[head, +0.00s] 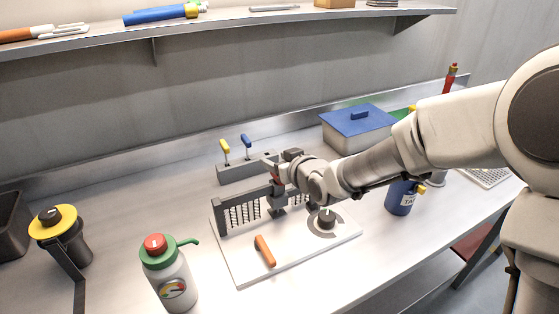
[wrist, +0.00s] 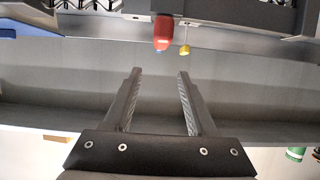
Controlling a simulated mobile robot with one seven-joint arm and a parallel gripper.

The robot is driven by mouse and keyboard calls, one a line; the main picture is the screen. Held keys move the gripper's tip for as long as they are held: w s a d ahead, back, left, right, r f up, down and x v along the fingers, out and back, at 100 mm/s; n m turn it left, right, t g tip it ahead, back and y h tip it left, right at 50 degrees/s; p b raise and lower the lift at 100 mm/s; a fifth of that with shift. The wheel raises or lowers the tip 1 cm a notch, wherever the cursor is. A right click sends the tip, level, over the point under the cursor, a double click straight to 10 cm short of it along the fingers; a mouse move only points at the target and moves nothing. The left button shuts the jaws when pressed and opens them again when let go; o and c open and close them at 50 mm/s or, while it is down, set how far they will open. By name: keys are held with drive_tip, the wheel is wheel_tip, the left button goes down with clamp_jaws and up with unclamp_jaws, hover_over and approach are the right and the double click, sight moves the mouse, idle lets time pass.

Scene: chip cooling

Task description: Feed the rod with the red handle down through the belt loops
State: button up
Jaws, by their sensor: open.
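A red handle (head: 276,179) shows beside my gripper (head: 270,169) in the head view, above a dark frame (head: 222,214) with rows of thin coils or loops. In the wrist view the red handle (wrist: 162,33) lies beyond the open fingertips of my gripper (wrist: 157,72), not between them. A thin rod with a yellow handle (wrist: 184,49) shows beside it. My gripper is open and empty. The rod of the red handle and part of the dark frame are hidden by my arm in the head view.
A grey block (head: 232,174) at the back holds yellow-handled and blue-handled rods. A white board (head: 235,265) carries an orange-brown handle (head: 265,251) and a dark knob (head: 327,217). A gauge bottle (head: 172,278) stands front left, a blue-lidded box (head: 357,120) back right. The left counter has free room.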

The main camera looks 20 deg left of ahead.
drive_tip(key=p+v, duration=0.4)
drive_tip(key=v, duration=1.3)
drive_tip(key=shift+d, duration=0.2)
drive_tip(key=shift+s, duration=0.1)
